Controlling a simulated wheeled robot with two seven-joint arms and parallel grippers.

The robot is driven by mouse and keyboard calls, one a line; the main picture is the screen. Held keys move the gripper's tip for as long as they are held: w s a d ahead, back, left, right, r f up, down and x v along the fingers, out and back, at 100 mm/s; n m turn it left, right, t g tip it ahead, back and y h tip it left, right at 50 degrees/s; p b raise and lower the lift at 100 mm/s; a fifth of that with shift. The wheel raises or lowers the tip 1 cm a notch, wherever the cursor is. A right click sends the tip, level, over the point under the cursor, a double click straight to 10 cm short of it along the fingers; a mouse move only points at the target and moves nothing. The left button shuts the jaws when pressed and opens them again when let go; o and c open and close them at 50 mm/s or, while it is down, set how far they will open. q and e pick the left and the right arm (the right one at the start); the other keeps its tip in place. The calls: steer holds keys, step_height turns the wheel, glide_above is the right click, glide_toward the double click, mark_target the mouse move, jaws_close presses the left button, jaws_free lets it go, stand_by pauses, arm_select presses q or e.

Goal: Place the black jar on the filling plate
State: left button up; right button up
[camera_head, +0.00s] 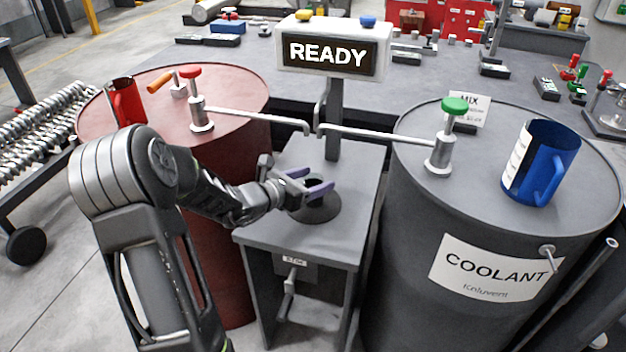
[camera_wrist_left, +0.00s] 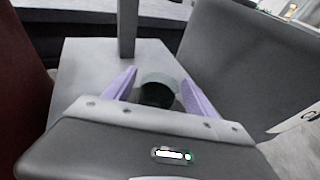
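The filling plate (camera_head: 322,214) is a dark round disc on top of the grey stand between two barrels. The black jar (camera_wrist_left: 157,96) shows in the left wrist view as a dark round shape between my purple fingers, with a small gap on each side. In the head view it is mostly hidden by my gripper and blends with the dark plate. My left gripper (camera_head: 319,180) is over the plate with its fingers apart, one on each side of the jar. My right gripper is in neither view.
A red barrel (camera_head: 235,98) with a red mug (camera_head: 126,103) stands left, a dark coolant barrel (camera_head: 420,215) with a blue mug (camera_head: 543,165) right. Thin spouts (camera_head: 262,119) reach in behind the plate. A READY sign (camera_head: 330,53) stands on a post behind.

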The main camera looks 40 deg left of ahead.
arm_select(q)
steer(key=shift+o, duration=0.2)
steer(key=shift+r, duration=0.1)
steer(key=p+v, duration=0.1)
steer(key=v, duration=1.1)
steer(key=shift+s, duration=0.15)
